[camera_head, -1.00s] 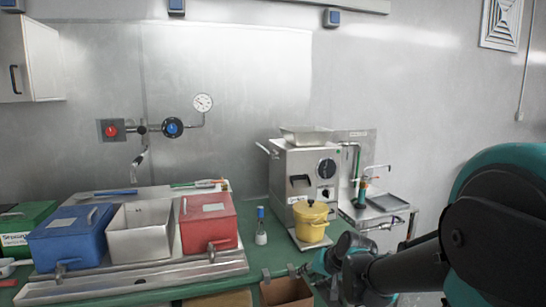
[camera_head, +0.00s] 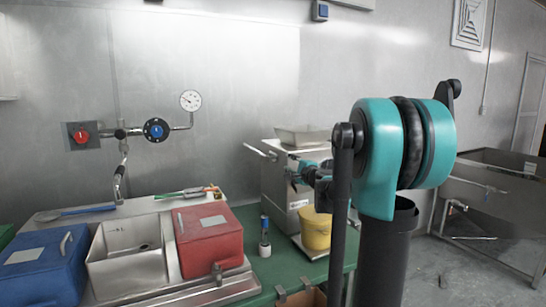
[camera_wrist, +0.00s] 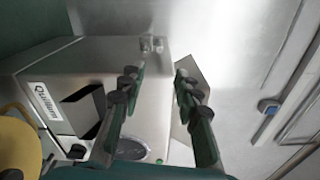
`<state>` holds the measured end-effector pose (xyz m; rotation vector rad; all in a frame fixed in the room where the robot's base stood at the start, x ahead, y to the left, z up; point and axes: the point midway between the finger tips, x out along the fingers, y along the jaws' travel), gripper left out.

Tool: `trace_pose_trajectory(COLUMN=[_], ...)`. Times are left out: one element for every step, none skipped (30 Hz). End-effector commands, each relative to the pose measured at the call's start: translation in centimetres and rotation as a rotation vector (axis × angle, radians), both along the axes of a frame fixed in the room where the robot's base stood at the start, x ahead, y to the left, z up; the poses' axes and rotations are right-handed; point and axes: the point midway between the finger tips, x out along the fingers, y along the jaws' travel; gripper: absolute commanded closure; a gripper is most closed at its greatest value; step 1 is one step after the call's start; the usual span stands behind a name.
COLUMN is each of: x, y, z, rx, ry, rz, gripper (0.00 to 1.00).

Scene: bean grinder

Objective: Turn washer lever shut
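A steel machine (camera_head: 275,180) stands on the green counter, and a silver lever (camera_head: 260,152) sticks out to the left from its upper side. I cannot tell whether this is the washer lever, or its position. My gripper (camera_head: 295,175) is in front of the machine in the head view, partly hidden by its small size there. In the wrist view my gripper (camera_wrist: 156,85) is open and empty, its two dark fingers apart. The machine (camera_wrist: 75,65) fills the left side of that view, and a small metal fitting (camera_wrist: 152,45) lies beyond the fingertips.
A yellow pot (camera_head: 316,230) stands in front of the machine. A small bottle (camera_head: 264,235), red box (camera_head: 208,240) and blue box (camera_head: 40,270) are to the left. Red (camera_head: 81,136) and blue (camera_head: 156,129) valve knobs are on the wall. A steel sink (camera_head: 490,195) stands at right.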

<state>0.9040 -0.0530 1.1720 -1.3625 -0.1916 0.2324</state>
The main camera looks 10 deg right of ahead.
Motion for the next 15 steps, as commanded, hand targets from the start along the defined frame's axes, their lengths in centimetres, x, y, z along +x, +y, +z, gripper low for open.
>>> trace_pose_trajectory(x=[1.0, 1.5, 2.3, 2.8, 3.4, 4.1, 4.7, 5.3, 6.0, 6.6, 7.2, 8.0, 8.5, 9.0, 9.8], y=[0.3, 0.5, 0.7, 0.9, 1.1, 1.3, 1.4, 1.6, 1.8, 2.0, 2.2, 2.4, 2.5, 2.7, 2.9], z=[0.0, 0.0, 0.0, 0.0, 0.0, 0.0, 0.0, 0.0, -0.1, 0.0, 0.0, 0.0, 0.0, -0.1, 0.0], rx=[-0.001, -0.001, -0.001, -0.001, -0.001, -0.001, -0.001, -0.002, -0.002, -0.002, -0.002, -0.002, -0.002, -0.002, -0.002], ry=[0.000, 0.000, 0.000, 0.000, 0.000, 0.000, 0.000, 0.000, 0.000, 0.000, 0.000, 0.000, 0.000, 0.000, 0.000], rz=[0.002, 0.001, 0.001, 0.002, 0.003, 0.003, 0.002, 0.002, 0.002, 0.002, 0.003, 0.003, 0.002, 0.002, 0.001], gripper=[0.67, 0.67, 0.67, 0.67, 0.67, 0.67, 0.67, 0.67, 0.67, 0.67, 0.67, 0.67, 0.67, 0.67, 0.67])
